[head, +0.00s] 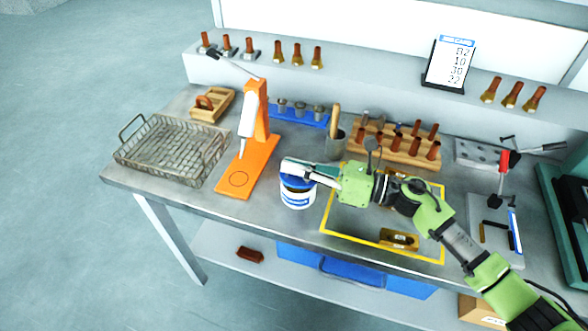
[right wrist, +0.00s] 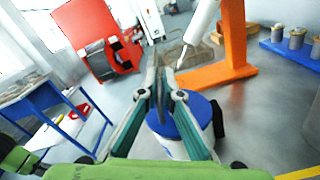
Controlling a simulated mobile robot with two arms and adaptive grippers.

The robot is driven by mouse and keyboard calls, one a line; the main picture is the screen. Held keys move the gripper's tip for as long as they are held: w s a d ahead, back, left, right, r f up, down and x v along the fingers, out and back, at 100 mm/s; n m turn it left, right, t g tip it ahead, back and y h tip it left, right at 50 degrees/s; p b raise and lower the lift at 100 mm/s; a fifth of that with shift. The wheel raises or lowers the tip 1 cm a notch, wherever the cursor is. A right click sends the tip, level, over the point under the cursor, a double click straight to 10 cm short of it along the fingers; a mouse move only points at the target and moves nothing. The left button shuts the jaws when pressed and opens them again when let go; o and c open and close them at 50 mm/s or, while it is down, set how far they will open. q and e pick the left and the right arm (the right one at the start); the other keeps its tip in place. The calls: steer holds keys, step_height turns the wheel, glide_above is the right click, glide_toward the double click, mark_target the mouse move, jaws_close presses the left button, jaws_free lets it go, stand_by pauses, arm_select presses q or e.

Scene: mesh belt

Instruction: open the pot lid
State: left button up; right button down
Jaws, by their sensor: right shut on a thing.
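A white pot (head: 298,198) with a blue band on its label stands on the grey bench, with a blue lid (head: 297,184) on top. My right gripper (head: 289,165) reaches in from the right, directly over the lid, and covers part of it. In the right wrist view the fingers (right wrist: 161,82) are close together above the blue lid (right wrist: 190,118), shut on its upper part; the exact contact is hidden. The lid sits on or very close to the pot rim; I cannot tell if there is a gap. My left gripper is not in view.
An orange stand (head: 256,140) with a white pen-like tool is left of the pot, and a wire basket (head: 140,153) farther left. A yellow-outlined area (head: 324,218) lies right, under my arm. Bench in front of the pot is clear.

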steer(key=m, duration=0.1)
steer(key=w+r+m, duration=0.1)
steer(key=m, duration=0.1)
steer(key=shift+w+d+r+m+p, duration=0.2)
steer(key=shift+w+d+m+p, duration=0.1)
steer(key=shift+w+p, duration=0.1)
steer(key=m, duration=0.1)
steer(key=w+m, duration=0.2)
steer(key=shift+d+r+m, duration=0.25)
steer(key=shift+r+m, duration=0.05)
steer(key=shift+r, duration=0.1)
steer(key=w+m, duration=0.1)
steer(key=m, duration=0.1)
steer(key=shift+w+d+r+m, duration=0.1)
steer(key=shift+w+d+m, duration=0.2)
steer(key=shift+w+m, duration=0.1)
steer(key=shift+w+d+f+m, duration=0.2)
steer(key=shift+w+m, duration=0.45)
steer(key=shift+m, duration=0.35)
steer(key=shift+w+d+f+m, duration=0.1)
steer(key=shift+w+d+m, duration=0.1)
steer(key=shift+w+m, duration=0.65)
steer(key=shift+s+m, duration=0.2)
steer(key=shift+m, duration=0.05)
steer(key=c, duration=2.2)
jaws_free()
steer(key=shift+r, duration=0.15)
steer(key=shift+c, duration=0.2)
steer(key=shift+d, duration=0.1)
